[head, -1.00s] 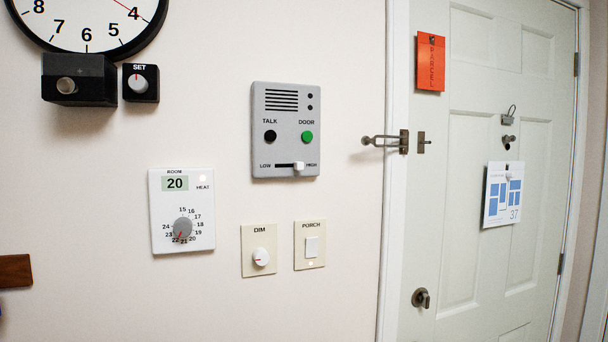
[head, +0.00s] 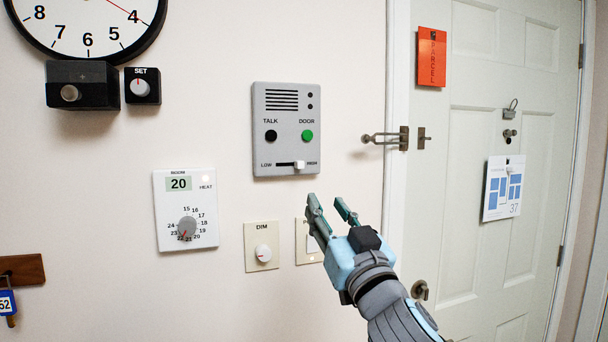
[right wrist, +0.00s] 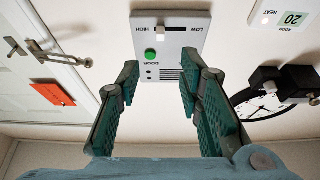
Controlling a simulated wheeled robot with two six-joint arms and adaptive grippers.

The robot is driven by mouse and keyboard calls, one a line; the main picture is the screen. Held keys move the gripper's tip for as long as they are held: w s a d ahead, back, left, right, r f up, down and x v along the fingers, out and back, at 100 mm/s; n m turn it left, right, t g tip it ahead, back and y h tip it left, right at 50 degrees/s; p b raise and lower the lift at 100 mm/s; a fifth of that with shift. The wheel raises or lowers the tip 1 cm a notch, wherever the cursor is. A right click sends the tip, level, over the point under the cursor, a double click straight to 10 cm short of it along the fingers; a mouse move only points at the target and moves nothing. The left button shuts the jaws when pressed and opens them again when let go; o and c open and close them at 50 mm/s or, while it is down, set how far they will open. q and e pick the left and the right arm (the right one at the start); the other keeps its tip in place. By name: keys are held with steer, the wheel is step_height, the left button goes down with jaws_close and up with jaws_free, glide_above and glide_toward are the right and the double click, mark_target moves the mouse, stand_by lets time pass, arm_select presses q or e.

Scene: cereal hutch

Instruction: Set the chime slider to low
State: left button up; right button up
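The chime slider (head: 299,165) is a white knob on a dark horizontal slot at the bottom of the grey intercom panel (head: 287,140). The knob sits at the right end of the slot, beside the word HIGH; LOW is at the left end. In the right wrist view the panel appears upside down, with the slider knob (right wrist: 160,36) near the HIGH label. My right gripper (head: 328,203) is open and empty, below and to the right of the panel. Its fingers (right wrist: 158,86) are apart, with the panel seen between and beyond them. My left gripper is not in view.
A thermostat (head: 186,210), DIM knob (head: 263,252) and partly hidden PORCH switch (head: 310,243) are on the wall below. A door latch (head: 388,138) projects right of the panel. The clock (head: 87,25) and SET knob (head: 141,87) are upper left.

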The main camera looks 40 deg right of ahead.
mark_target(301, 169)
steer(key=p+x, duration=0.7)
steer(key=x, duration=0.7)
steer(key=shift+w+f, duration=0.1)
steer(key=shift+f, duration=0.1)
steer(key=shift+c, duration=0.2)
jaws_close()
